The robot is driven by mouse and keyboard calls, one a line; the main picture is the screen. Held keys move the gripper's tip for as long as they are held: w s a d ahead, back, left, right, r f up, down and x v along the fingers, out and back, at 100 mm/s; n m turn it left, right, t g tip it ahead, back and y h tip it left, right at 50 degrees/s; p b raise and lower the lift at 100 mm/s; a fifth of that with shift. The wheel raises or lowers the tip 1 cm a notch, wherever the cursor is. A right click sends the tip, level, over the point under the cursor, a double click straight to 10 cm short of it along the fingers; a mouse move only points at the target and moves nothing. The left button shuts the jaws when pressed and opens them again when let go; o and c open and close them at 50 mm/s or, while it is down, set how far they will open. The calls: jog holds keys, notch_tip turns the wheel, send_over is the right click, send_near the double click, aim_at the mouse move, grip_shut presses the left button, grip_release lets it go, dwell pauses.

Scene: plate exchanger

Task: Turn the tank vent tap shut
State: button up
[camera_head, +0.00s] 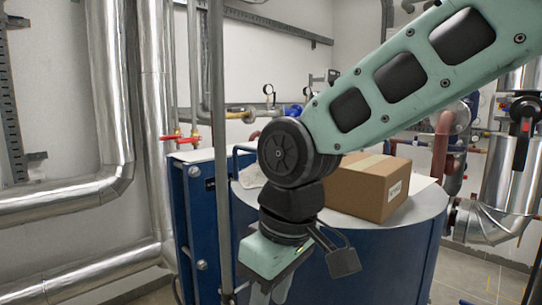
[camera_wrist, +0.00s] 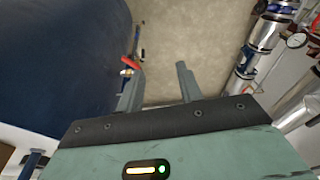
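A small tap with a red handle (camera_wrist: 130,62) and a brass-coloured body shows in the wrist view, close to the side of the dark blue tank (camera_wrist: 60,50). It lies just beyond the tip of the left finger, and that finger partly covers it. I cannot tell whether they touch. My gripper (camera_wrist: 157,86) is open, with nothing between its fingers. In the head view my gripper (camera_head: 268,292) points down in front of the blue tank (camera_head: 385,262), its fingertips cut off by the bottom edge. This tap is not visible in the head view.
Red-handled valves (camera_head: 172,138) sit on pipes behind. Silver pipes (camera_head: 110,120) stand at left. In the wrist view, silver pipes with a gauge (camera_wrist: 297,40) run at right, with bare floor (camera_wrist: 190,35) between.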

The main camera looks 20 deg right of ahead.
jog(key=w+d+r+m+t+p, duration=0.1)
jog(key=w+d+r+p, duration=0.15)
jog(key=w+r, duration=0.45)
jog(key=w+d+r+t+p, duration=0.15)
jog(key=d+r, duration=0.25)
jog(key=r, duration=0.8)
jog(key=w+d+r+m+p, duration=0.1)
jog(key=w+d+r+p, duration=0.3)
jog(key=r, duration=0.5)
jog(key=shift+t, duration=0.25)
jog(key=x, duration=0.6)
jog(key=p+x, duration=0.1)
jog(key=x, duration=1.1)
jog(key=shift+w+a+r+p, duration=0.15)
jog(key=shift+w+a+p, duration=0.1)
jog(key=shift+w+p, duration=0.2)
grip_shut()
